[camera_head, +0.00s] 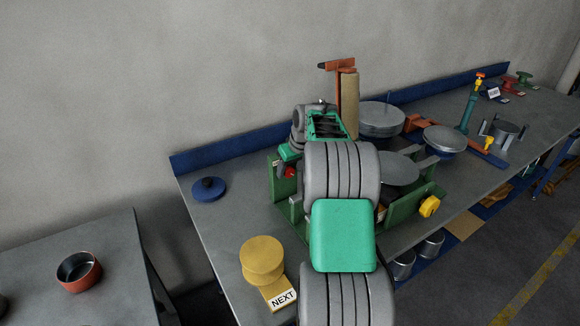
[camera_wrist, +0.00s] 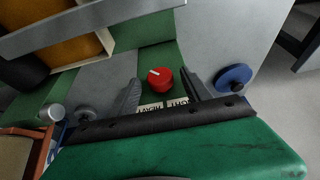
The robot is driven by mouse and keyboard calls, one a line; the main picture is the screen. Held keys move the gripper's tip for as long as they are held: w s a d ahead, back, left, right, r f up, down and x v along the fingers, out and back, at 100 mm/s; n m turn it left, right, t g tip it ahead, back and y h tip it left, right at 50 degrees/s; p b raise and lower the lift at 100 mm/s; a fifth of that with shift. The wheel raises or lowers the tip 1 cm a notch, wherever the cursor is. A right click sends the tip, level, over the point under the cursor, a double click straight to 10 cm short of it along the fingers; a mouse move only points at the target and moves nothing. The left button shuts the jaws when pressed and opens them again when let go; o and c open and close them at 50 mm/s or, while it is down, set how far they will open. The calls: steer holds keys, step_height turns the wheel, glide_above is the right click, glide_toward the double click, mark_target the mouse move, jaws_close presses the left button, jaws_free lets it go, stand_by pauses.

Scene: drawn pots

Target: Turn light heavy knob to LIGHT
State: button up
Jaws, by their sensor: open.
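A round red knob (camera_wrist: 161,80) with a white pointer mark stands on a green panel (camera_wrist: 158,56) in the wrist view. The mark points to the upper left there. Two small white labels (camera_wrist: 164,105) lie just below the knob; their lettering looks upside down and is partly hidden, so I cannot tell which is which. My gripper (camera_wrist: 161,76) is open, its fingers on either side of the knob with gaps between. In the head view the red knob (camera_head: 290,172) shows at the left end of the green machine, just below my gripper (camera_head: 285,160).
A blue round lid (camera_head: 208,188) and a yellow button with a NEXT label (camera_head: 262,256) are on the grey table. A brown cylinder (camera_head: 348,105) stands behind my arm. A yellow knob (camera_head: 429,206) sits at the machine's right. The table's left front is mostly clear.

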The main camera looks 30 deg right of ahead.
steer(key=shift+w+f, duration=0.15)
steer(key=shift+f, duration=0.25)
jaws_close()
stand_by(0.4)
